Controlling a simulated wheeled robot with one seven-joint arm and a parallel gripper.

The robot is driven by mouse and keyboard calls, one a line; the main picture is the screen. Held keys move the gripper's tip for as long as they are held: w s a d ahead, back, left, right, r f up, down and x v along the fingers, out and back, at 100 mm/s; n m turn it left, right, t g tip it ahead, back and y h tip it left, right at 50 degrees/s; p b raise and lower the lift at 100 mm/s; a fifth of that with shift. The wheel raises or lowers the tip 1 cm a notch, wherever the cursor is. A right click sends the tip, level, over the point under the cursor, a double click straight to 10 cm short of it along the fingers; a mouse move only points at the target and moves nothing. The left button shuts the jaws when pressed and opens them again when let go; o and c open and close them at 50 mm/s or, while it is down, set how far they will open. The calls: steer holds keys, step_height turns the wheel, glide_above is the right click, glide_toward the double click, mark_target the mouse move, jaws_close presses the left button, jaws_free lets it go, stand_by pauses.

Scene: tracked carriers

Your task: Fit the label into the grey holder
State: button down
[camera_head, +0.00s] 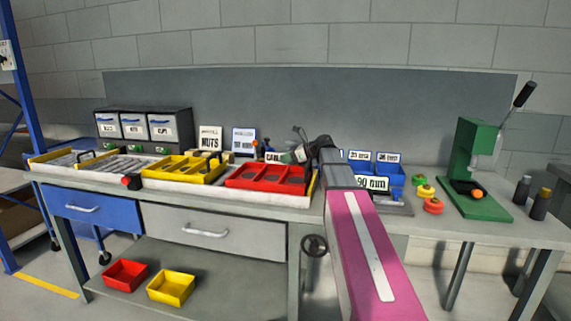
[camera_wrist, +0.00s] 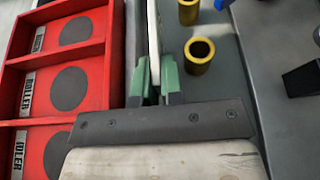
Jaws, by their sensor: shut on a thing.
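My gripper (camera_wrist: 157,84) has green fingers shut on a thin pale label (camera_wrist: 153,38), seen edge-on and upright in the wrist view. In the head view my gripper (camera_head: 290,157) is above the right end of the red tray, and a white label reading "CABL" (camera_head: 272,157) shows at its fingertips. Its lettering is partly hidden. I cannot surely make out the grey holder in either view. White signs reading "NUTS" (camera_head: 210,138) and, less legibly, another (camera_head: 244,141) stand upright behind the trays.
The red tray (camera_wrist: 107,50) lies left of the fingers. Yellow cylinders (camera_wrist: 199,55) stand to the right. Blue bins (camera_head: 391,181) and a "90 mm" sign (camera_head: 372,184) are beside my arm. A green press (camera_head: 475,165) stands at the right. A grey back panel (camera_head: 400,105) closes off the bench.

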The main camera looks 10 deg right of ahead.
steer(key=shift+f, duration=0.9)
steer(key=shift+f, duration=0.1)
steer(key=c, duration=1.3)
jaws_free()
steer(key=shift+o, duration=0.2)
